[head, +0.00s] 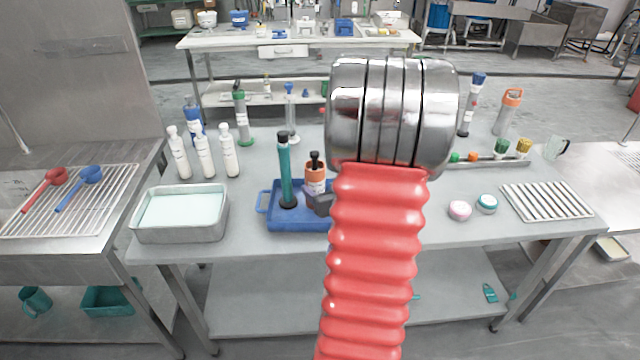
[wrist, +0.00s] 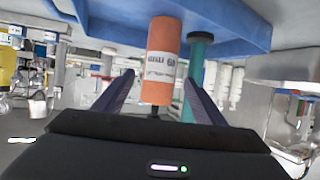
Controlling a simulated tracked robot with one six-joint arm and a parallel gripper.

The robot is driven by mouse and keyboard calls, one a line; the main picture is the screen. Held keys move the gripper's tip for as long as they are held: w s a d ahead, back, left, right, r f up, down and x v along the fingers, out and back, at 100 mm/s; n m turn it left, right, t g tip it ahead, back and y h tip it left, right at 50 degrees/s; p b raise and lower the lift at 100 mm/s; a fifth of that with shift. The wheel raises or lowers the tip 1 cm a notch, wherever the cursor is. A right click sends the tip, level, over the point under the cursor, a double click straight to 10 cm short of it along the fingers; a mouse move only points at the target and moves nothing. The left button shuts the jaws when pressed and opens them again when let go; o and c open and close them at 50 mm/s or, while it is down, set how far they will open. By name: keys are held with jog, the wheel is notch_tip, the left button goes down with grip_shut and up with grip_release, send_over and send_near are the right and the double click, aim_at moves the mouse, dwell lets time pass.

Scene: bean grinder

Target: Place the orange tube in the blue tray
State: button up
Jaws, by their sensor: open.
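The orange tube (head: 315,180), with a black top, stands upright at the blue tray (head: 262,203), near its middle. It also shows in the wrist view (wrist: 161,60), which is upside down, with its lower end against the blue tray (wrist: 100,20). My gripper (wrist: 158,82) is open, with one finger on each side of the tube and gaps visible. In the head view the dark gripper (head: 320,203) covers the tube's lower part, so its contact with the tray is hidden there. A teal tube (head: 284,165) stands in the tray to the left.
A metal pan of pale liquid (head: 180,212) is left of the tray, with several white bottles (head: 203,152) behind it. Two small round jars (head: 460,210) and a ridged rack (head: 546,200) lie right. My red arm hides the table's middle. The front right table is clear.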

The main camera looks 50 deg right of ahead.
jog(key=v, duration=0.5)
dwell(0.8)
jog(key=w+a+r+n+g, duration=0.1)
jog(key=w+a+r, duration=0.15)
jog(key=a, duration=0.35)
jog(key=w+a+r+n+g+y, duration=0.1)
jog(key=w+a+r, duration=0.1)
jog(key=a+r, duration=0.3)
jog(key=w+a+r+g, duration=0.1)
jog(key=w+a+r, duration=0.1)
jog(key=a, duration=0.5)
jog(key=s+a+r+n+g+y, duration=0.1)
jog(key=s+a, duration=0.3)
jog(key=a, duration=0.4)
jog(key=s+a+r+n+g+y, duration=0.1)
jog(key=s+a+y, duration=0.2)
jog(key=a, duration=0.5)
jog(key=s+a+n+g+y, duration=0.1)
jog(key=s+a+n+y, duration=0.1)
jog(key=s+a, duration=0.3)
jog(key=a, duration=0.3)
jog(key=shift+a+r, duration=0.4)
